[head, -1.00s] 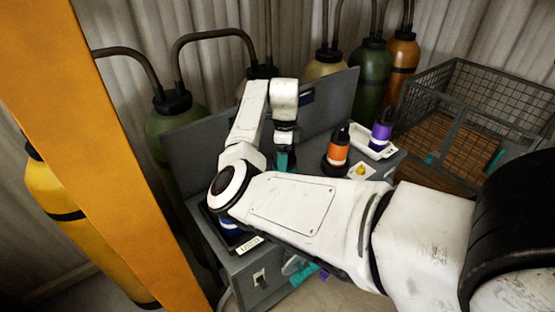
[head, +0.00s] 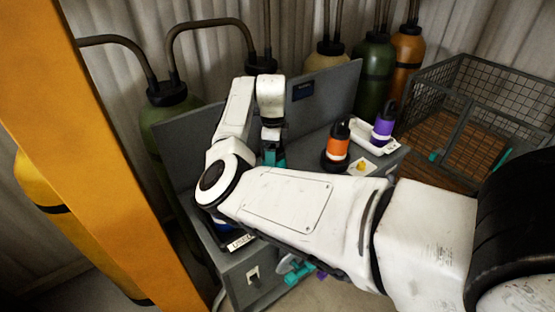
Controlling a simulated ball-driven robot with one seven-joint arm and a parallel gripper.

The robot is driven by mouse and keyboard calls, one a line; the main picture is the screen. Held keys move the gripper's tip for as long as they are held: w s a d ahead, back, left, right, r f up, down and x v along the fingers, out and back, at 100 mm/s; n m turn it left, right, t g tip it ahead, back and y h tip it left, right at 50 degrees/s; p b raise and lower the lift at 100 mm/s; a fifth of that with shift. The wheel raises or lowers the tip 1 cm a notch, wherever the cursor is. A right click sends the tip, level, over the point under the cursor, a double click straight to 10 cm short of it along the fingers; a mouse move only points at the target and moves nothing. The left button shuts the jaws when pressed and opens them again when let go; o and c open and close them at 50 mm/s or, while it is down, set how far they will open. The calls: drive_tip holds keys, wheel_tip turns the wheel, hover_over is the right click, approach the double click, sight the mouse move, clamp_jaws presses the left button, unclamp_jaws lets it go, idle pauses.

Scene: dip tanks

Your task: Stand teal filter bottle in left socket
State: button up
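My gripper (head: 272,136) points down over the grey bench, left of the orange-banded bottle. A teal piece shows just under it, which I take to be the teal filter bottle (head: 274,157). My gripper appears shut on it, though the fingers are small and dark here. The bottle looks roughly upright, and its lower end is hidden behind my arm. I cannot tell whether it touches anything below. The left socket is not visible; my forearm covers much of the bench's front and middle.
An orange-banded black bottle (head: 337,148) stands on the bench. A white card with a yellow knob (head: 362,167) lies nearby. A grey upright panel (head: 325,100) backs the bench. A wire basket (head: 480,105) stands right.

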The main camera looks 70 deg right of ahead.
drive_tip(key=o, duration=1.8)
drive_tip(key=f, duration=0.1)
drive_tip(key=s+f, duration=0.1)
drive_tip(key=a+f, duration=0.1)
drive_tip(key=shift+s+y, duration=0.15)
drive_tip(key=shift+y, duration=0.15)
drive_tip(key=shift+r, duration=0.1)
drive_tip(key=r+b, duration=0.1)
drive_tip(key=r, duration=0.5)
drive_tip(key=r+b, duration=0.1)
drive_tip(key=r, duration=0.5)
drive_tip(key=shift+w+d+r+b, duration=0.2)
drive_tip(key=shift+r+b, duration=0.1)
